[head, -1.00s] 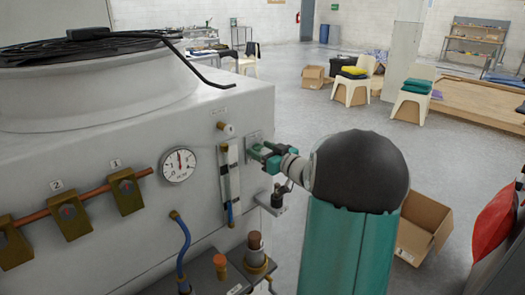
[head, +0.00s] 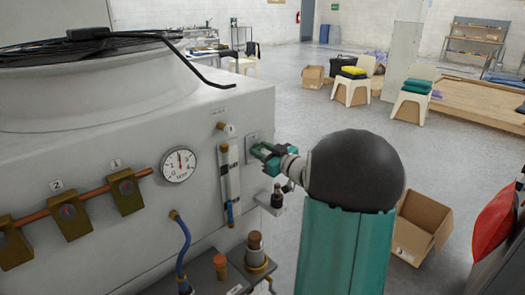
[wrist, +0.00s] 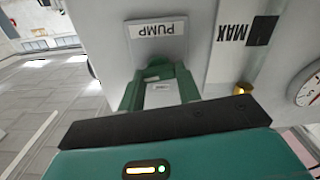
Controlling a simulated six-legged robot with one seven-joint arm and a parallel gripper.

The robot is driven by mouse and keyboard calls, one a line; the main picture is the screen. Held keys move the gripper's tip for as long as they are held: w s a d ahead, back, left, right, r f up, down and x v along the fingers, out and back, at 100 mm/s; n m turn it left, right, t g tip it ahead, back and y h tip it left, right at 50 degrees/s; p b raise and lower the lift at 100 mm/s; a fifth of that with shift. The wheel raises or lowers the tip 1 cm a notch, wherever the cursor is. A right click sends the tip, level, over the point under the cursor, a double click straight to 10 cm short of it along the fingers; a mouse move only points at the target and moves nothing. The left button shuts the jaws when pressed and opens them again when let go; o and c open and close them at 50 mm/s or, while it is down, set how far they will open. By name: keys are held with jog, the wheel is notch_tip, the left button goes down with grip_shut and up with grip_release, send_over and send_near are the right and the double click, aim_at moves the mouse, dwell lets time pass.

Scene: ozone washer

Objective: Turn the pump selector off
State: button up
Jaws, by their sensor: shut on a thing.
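The pump selector's grey plate (head: 252,139) is on the right part of the washer's front panel, right of the tall sight tube. My gripper (head: 264,152) is at this plate, its green fingers shut on the selector knob. In the wrist view, the PUMP label (wrist: 156,29) appears upside down just beyond my gripper (wrist: 160,84). The fingers stand on both sides of the knob and hide most of it. I cannot tell the knob's exact angle.
A pressure gauge (head: 178,165) and the sight tube (head: 230,182) are left of my gripper. A small bracketed fitting (head: 274,199) juts out below it. A cardboard box (head: 421,226) lies on the floor at right. Open floor lies beyond the washer.

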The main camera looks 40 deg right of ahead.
jog(key=n, duration=0.4)
jog(key=shift+a, duration=0.1)
jog(key=n, duration=0.8)
jog(key=shift+a+f, duration=0.1)
jog(key=n, duration=0.3)
jog(key=shift+n, duration=0.7)
jog(key=o, duration=1)
jog(key=shift+f, duration=0.1)
jog(key=shift+c, duration=0.2)
